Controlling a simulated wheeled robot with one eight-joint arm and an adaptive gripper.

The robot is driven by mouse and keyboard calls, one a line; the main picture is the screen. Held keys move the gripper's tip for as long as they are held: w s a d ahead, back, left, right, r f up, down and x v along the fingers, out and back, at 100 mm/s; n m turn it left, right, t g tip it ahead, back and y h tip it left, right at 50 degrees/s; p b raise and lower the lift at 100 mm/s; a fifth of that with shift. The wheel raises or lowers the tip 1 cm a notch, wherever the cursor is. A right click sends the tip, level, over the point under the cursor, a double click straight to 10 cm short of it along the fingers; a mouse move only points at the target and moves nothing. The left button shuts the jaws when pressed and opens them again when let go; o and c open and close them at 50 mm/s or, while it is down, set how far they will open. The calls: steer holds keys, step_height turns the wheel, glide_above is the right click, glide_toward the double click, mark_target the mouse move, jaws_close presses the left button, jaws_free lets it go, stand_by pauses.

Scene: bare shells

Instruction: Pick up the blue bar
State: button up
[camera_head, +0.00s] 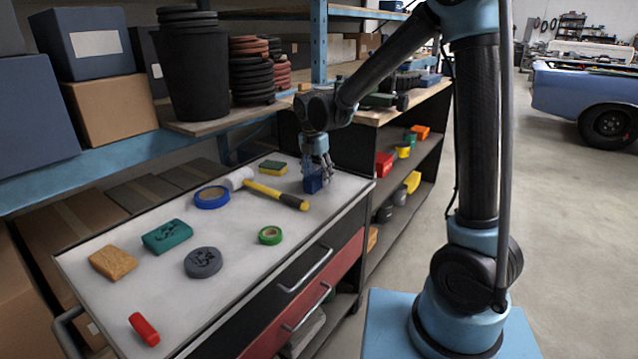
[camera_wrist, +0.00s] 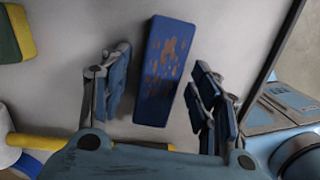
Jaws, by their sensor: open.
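The blue bar (camera_wrist: 163,72) is a rectangular block with worn brownish patches on its top. In the head view the blue bar (camera_head: 312,184) sits near the far right end of the white cart top, partly hidden by my gripper. My gripper (camera_head: 318,172) points down at it from above. In the wrist view my gripper (camera_wrist: 160,88) is open, with fingers to the left and right of the bar. Gaps show between the bar and the fingers on both sides.
A yellow-handled hammer (camera_head: 275,194) lies just left of the bar, with a yellow-green sponge (camera_head: 272,167) behind. Blue tape (camera_head: 211,197), green tape (camera_head: 270,235), a teal block (camera_head: 167,236), a dark disc (camera_head: 202,262), a tan block (camera_head: 113,262) and a red piece (camera_head: 144,329) lie nearer.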

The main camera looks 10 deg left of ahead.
mark_target(318, 174)
steer(key=shift+f, duration=0.5)
jaws_close()
step_height(318, 174, up, 10)
steer(key=shift+r, duration=0.1)
stand_by(0.5)
